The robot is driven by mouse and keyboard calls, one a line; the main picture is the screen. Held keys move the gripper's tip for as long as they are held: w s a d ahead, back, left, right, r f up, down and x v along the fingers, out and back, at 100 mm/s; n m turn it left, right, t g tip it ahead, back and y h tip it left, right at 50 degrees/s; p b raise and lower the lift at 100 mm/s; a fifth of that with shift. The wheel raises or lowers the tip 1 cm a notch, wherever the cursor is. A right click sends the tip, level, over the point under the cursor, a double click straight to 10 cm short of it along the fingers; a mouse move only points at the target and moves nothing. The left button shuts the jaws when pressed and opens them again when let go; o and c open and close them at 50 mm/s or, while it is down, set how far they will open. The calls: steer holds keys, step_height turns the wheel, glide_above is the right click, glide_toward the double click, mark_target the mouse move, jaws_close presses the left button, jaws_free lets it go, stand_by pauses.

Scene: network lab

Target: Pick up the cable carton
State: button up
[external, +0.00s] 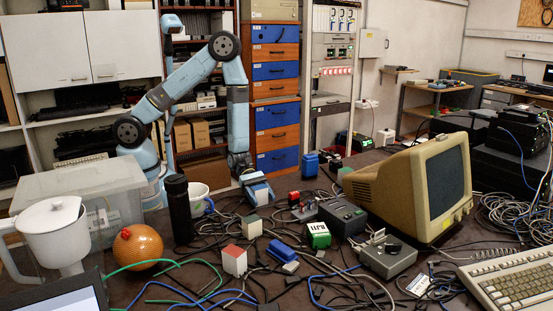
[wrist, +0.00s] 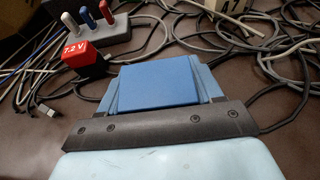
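I cannot tell for certain which thing is the cable carton. Small pale box-shaped things stand among the cables in the external view: one with a greenish top (external: 252,228) and one with a red top (external: 234,262). A pale box with dark markings (wrist: 230,6) is cut off at the top of the wrist view. My gripper (external: 259,195) points down low over the table, behind the green-topped box. In the wrist view its blue finger (wrist: 155,86) hides what lies beneath, so the gap between the fingers does not show.
A red 7.2 V battery (wrist: 82,50) and a grey block with coloured plugs (wrist: 105,28) lie close by. Cables cover much of the table. A green-white box (external: 319,236), a beige monitor (external: 405,195), a black bottle (external: 178,208) and a white mug (external: 198,198) stand around.

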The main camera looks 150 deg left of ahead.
mark_target(261, 189)
steer(key=c, duration=0.6)
steer(key=shift+r, duration=0.15)
steer(key=shift+c, duration=0.2)
step_height(261, 189, up, 10)
steer(key=shift+f, duration=0.1)
